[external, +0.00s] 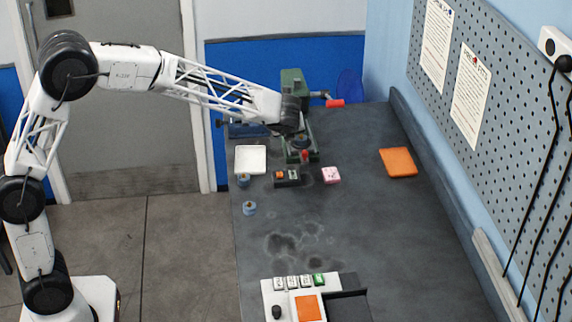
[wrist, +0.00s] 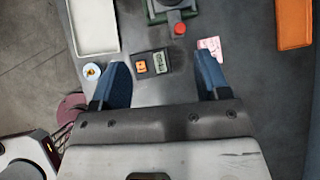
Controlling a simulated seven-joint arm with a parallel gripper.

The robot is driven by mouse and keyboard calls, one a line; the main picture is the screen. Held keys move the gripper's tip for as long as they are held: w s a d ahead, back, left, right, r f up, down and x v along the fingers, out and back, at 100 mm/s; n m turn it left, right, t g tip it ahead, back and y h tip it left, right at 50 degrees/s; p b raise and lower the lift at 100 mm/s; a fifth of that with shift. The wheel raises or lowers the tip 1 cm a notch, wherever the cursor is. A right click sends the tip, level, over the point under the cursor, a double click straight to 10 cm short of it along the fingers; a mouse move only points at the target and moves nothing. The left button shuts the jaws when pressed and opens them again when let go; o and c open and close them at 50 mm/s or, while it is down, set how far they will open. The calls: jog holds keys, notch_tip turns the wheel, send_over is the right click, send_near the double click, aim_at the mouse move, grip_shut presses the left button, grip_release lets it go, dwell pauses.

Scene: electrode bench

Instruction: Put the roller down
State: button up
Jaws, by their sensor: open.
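I cannot pick out a roller for certain. A green press-like device (external: 291,85) stands at the back of the bench, with a red-ended handle (external: 335,103) sticking out to the right. A small red knob (external: 305,155) shows at its base, and a red-capped part also shows in the wrist view (wrist: 180,28). My gripper (external: 300,142) hangs in front of the device and hides part of it. In the wrist view my gripper (wrist: 160,62) has its two blue fingers wide apart, with nothing held between them.
An orange pad (external: 398,162) lies right. A white button unit (external: 271,294) stands in front. The middle bench is mostly clear.

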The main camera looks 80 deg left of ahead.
jog(key=s+d+r+n+h, duration=0.2)
jog(key=s+d+r+n, duration=0.25)
jog(key=s+d, duration=0.7)
jog(key=s+d+r+n+h, duration=0.2)
jog(key=s+d+r+n, duration=0.25)
jog(key=s+d, duration=0.65)
jog(key=s+d+f+n+h, duration=0.2)
jog(key=s+d+n, duration=0.2)
jog(key=s+d, duration=0.4)
jog(key=s+d+f+n+h, duration=0.2)
jog(key=s+d+n, duration=0.2)
jog(key=s+d, duration=0.4)
jog(key=s, duration=0.7)
jog(key=shift+s+d+f+n, duration=0.3)
jog(key=shift+s+f+n, duration=0.05)
jog(key=shift+f+n, duration=0.05)
